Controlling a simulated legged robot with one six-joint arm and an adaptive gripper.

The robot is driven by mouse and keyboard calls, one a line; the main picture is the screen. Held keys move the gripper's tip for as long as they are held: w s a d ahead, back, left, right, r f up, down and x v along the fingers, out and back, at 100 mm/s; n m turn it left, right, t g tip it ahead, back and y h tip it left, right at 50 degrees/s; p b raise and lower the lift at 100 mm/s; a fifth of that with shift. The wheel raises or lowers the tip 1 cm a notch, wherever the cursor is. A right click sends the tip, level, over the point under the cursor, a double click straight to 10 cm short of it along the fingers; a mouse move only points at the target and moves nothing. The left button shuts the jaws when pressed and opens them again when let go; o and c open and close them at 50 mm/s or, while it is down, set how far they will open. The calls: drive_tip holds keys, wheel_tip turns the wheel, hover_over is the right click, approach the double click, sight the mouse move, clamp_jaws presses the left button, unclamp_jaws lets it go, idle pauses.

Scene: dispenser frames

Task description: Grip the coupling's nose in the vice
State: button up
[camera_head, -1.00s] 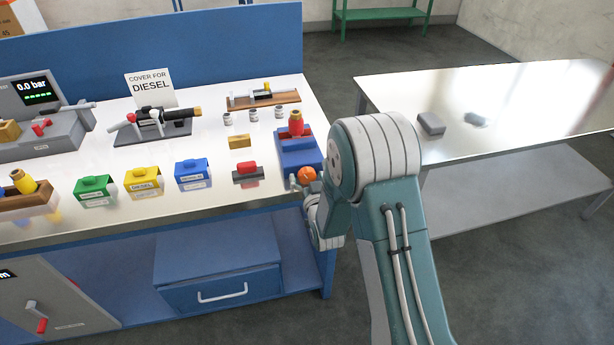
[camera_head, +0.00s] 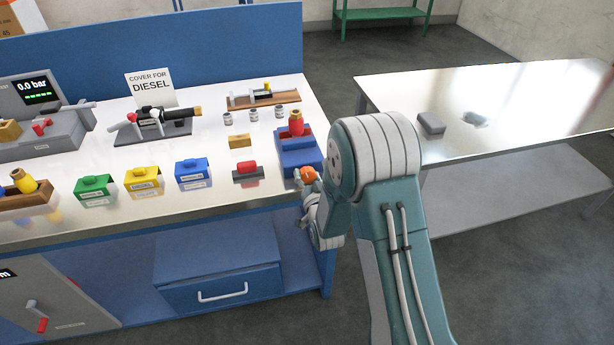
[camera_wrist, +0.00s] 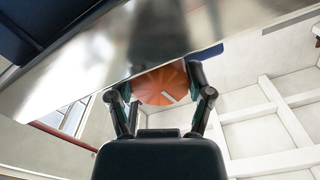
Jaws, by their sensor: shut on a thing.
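The blue vice (camera_head: 299,160) with red jaw parts stands at the right front corner of the bench. The coupling (camera_head: 296,124), red with a yellowish top, stands upright at the vice's jaws. I cannot tell whether its nose is clamped. An orange round knob (camera_head: 308,174) sits at the vice's front, by the bench edge. My gripper (camera_wrist: 158,92) is shut on this knob, with fingers on both sides of it. In the wrist view the knob's orange face (camera_wrist: 158,84) shows a white mark. In the head view my arm partly hides the gripper.
A red-and-grey block (camera_head: 247,172) and a brass block (camera_head: 240,141) lie left of the vice. Green (camera_head: 95,188), yellow (camera_head: 143,181) and blue (camera_head: 193,174) covers stand further left. A side table (camera_head: 520,95) stands at the right, with floor between.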

drive_tip(key=shift+w+m, duration=0.1)
drive_tip(key=shift+m, duration=0.5)
drive_tip(key=o, duration=1.1)
drive_tip(key=shift+o, duration=0.2)
drive_tip(key=shift+n, duration=0.3)
